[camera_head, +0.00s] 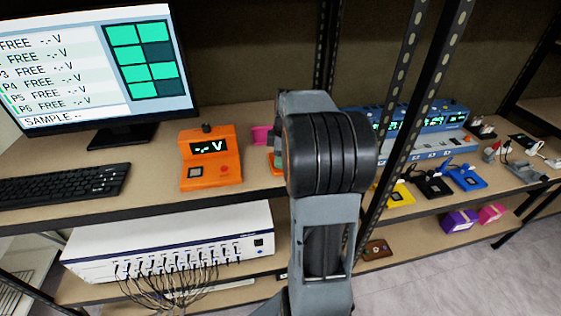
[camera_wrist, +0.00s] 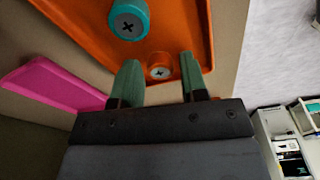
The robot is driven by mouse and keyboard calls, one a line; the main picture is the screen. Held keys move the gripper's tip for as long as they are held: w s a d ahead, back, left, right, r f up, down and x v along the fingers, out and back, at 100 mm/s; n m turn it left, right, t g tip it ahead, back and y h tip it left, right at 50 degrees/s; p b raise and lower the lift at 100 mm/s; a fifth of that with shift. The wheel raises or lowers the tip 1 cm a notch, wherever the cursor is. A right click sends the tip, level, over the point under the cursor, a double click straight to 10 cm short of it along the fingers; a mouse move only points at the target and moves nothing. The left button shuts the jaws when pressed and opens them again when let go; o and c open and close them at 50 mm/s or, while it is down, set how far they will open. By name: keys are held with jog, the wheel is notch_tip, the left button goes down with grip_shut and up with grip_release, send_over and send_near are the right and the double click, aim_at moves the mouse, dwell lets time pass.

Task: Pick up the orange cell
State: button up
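The orange cell (camera_wrist: 159,73), a small round piece with a grey cross-marked top, is in the orange tray (camera_wrist: 192,18) in the wrist view. My gripper (camera_wrist: 159,60) is open, with one green finger on each side of the orange cell. Gaps show between the cell and both fingers; I cannot tell the height of the fingertips over the tray. A teal cell (camera_wrist: 129,18) is in the same tray, farther up the picture.
A pink tray (camera_wrist: 52,88) lies left of the orange tray. In the head view an orange meter (camera_head: 210,160) stands left of my arm, and a dark metal shelf post (camera_head: 400,110) rises right of it. Blue instruments (camera_head: 425,120) are behind the post.

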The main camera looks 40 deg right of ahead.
jog(key=c, duration=0.6)
jog(key=shift+r, duration=0.1)
jog(key=shift+c, duration=0.2)
